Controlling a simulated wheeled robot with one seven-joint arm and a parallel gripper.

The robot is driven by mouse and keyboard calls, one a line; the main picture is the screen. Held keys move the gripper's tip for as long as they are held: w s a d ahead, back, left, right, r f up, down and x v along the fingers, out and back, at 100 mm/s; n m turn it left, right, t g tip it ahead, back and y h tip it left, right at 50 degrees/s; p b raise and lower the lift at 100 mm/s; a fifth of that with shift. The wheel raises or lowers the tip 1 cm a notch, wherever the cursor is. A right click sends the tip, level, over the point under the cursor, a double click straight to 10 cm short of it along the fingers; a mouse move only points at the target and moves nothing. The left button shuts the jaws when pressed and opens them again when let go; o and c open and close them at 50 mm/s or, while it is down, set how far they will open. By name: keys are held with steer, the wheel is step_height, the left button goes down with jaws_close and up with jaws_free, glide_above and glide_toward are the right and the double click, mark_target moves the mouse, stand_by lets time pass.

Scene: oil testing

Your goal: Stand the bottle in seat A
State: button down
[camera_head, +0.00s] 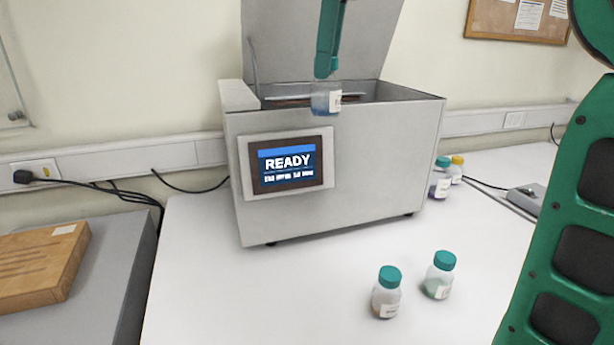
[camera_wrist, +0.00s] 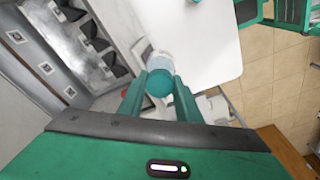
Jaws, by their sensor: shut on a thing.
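My gripper (camera_head: 327,76) is shut on a bottle (camera_head: 325,98) with clear sides, bluish contents and a white label. The bottle hangs upright in front of the machine's open top. In the wrist view my gripper (camera_wrist: 160,88) closes around the bottle's teal cap (camera_wrist: 159,82), with its body (camera_wrist: 159,60) beyond. The grey machine (camera_head: 380,140) has its lid raised and a screen reading READY. Several dark seats (camera_wrist: 92,30) show inside it at the left of the wrist view, beside square markers. I cannot read which seat is A.
Two teal-capped bottles (camera_head: 387,292) (camera_head: 439,275) stand on the white table in front. Another teal-capped bottle (camera_head: 439,178) and a yellow-capped one (camera_head: 456,169) stand right of the machine. The raised lid (camera_head: 380,40) stands behind the opening. The table's left front is clear.

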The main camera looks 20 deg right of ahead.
steer(key=w+f, duration=0.1)
steer(key=w, duration=1.4)
step_height(320, 180, down, 18)
stand_by(0.4)
steer(key=c, duration=1.3)
jaws_free()
steer(key=r, duration=0.8)
steer(key=d+r, duration=0.1)
steer(key=r, duration=0.3)
steer(key=shift+s, duration=0.4)
steer(key=shift+d, duration=0.15)
